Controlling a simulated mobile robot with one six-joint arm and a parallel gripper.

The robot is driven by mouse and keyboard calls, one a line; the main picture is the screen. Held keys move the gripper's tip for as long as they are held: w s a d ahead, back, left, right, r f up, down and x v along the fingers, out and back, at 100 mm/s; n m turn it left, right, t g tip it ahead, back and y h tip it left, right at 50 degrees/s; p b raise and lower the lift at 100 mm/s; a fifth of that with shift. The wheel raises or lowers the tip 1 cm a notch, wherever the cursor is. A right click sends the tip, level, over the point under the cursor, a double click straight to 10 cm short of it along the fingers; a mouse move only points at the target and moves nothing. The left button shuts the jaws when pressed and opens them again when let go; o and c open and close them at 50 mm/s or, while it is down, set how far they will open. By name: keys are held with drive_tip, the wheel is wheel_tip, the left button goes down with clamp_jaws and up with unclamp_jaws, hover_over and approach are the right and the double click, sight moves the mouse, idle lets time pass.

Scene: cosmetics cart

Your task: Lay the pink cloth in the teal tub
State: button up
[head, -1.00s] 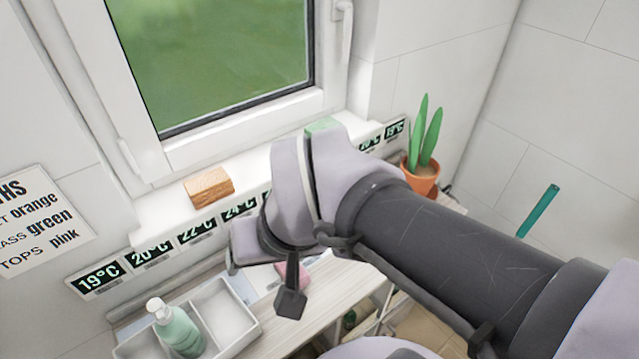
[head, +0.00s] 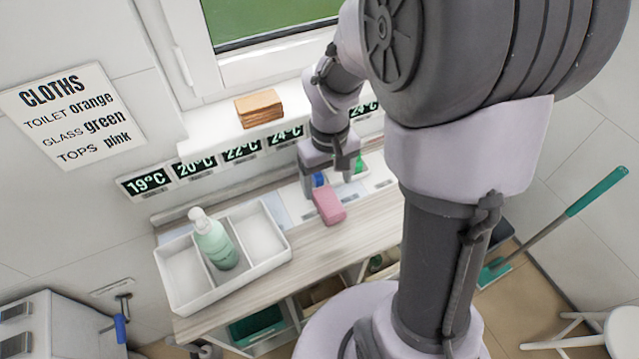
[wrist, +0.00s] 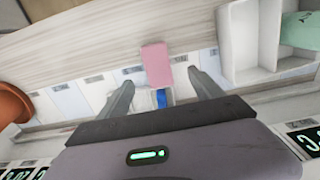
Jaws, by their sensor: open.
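The pink cloth (head: 328,206) is a folded block on the cart top, right of the white divided tray. It also shows in the wrist view (wrist: 157,66), just beyond the fingertips and roughly in line with the gap. My gripper (head: 333,182) is open and empty, pointing down at the back of the cart top beside the cloth; the wrist view shows both fingers (wrist: 160,88) spread apart. A teal tub (head: 255,328) sits on the shelf under the cart top, partly hidden by the top's front edge.
A white divided tray (head: 174,283) holds a pale green pump bottle (head: 214,246). A blue item (head: 319,179) and a green item (head: 359,163) are close to my fingers. A brown bin (head: 322,292) is below the cart top.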

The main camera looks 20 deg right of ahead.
sight(329, 200)
wheel_tip(329, 200, down, 4)
drive_tip(key=shift+b, duration=0.55)
drive_tip(key=f+b, duration=0.2)
drive_tip(key=f, duration=0.3)
drive_tip(key=shift+w+d+b, duration=0.15)
drive_tip(key=shift+d+b, duration=0.2)
drive_tip(key=shift+b, duration=0.05)
drive_tip(key=shift+r, duration=0.2)
drive_tip(key=shift+c, duration=0.5)
drive_tip(key=c, duration=1.5)
drive_tip(key=shift+r, duration=0.1)
